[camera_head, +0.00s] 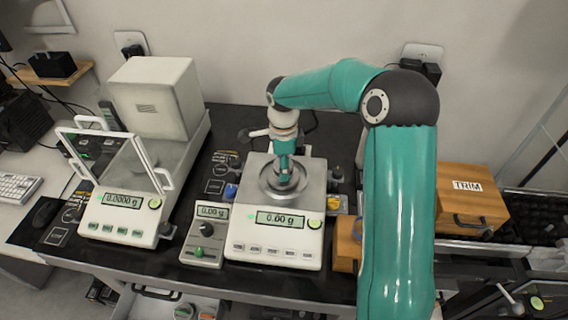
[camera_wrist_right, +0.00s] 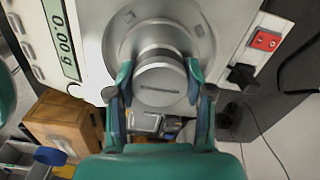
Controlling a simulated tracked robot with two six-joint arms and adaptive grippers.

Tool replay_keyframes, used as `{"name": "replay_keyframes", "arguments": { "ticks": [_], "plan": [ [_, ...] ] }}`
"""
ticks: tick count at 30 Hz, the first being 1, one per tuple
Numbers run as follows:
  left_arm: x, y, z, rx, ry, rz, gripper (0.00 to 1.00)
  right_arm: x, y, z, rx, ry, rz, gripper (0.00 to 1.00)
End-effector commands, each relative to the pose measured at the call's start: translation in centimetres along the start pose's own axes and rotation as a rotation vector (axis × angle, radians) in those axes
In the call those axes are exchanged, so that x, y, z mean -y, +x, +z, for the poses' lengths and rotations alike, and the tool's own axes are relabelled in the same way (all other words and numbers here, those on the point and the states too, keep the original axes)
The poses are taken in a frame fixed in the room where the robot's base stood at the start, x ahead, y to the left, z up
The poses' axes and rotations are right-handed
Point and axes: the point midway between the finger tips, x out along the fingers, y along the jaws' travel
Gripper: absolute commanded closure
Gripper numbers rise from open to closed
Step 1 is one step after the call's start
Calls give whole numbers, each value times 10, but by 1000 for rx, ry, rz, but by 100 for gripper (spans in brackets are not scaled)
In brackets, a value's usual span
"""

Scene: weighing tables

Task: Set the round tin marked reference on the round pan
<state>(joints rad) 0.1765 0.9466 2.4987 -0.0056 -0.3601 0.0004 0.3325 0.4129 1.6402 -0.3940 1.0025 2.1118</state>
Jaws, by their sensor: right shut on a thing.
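My right gripper (camera_head: 286,174) points straight down over the round pan (camera_head: 268,187) of the middle balance. In the right wrist view its two fingers (camera_wrist_right: 158,88) are shut on a round grey metal tin (camera_wrist_right: 160,80), one on each side. No reference marking is readable on it; a short dark line shows on its top. The round pan (camera_wrist_right: 124,42) lies directly beneath the tin. Whether the tin touches the pan cannot be told. The middle balance's display (camera_head: 280,219) reads 0.00 g. My left gripper is out of view.
A balance with a glass-framed shield (camera_head: 110,160) stands at the left, its display near zero. A small control box (camera_head: 205,237) sits between the balances. A wooden box marked TRIM (camera_head: 466,186) stands at the right. A smaller wooden box (camera_head: 347,243) is beside the middle balance.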

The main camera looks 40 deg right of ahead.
Motion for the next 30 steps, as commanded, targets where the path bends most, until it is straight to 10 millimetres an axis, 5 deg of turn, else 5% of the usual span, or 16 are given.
{"name": "replay_keyframes", "arguments": {
  "ticks": [5,6,10,23,30],
  "plan": [
    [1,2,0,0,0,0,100,0,2,0,0,0,0,84],
    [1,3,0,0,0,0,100,0,2,0,0,0,0,46],
    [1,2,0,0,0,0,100,0,1,0,0,-1,0,25],
    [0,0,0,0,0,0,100,0,-3,1,0,-1,-1,23],
    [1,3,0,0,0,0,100,1,-38,1,1,-3,-5,23]
  ]
}}
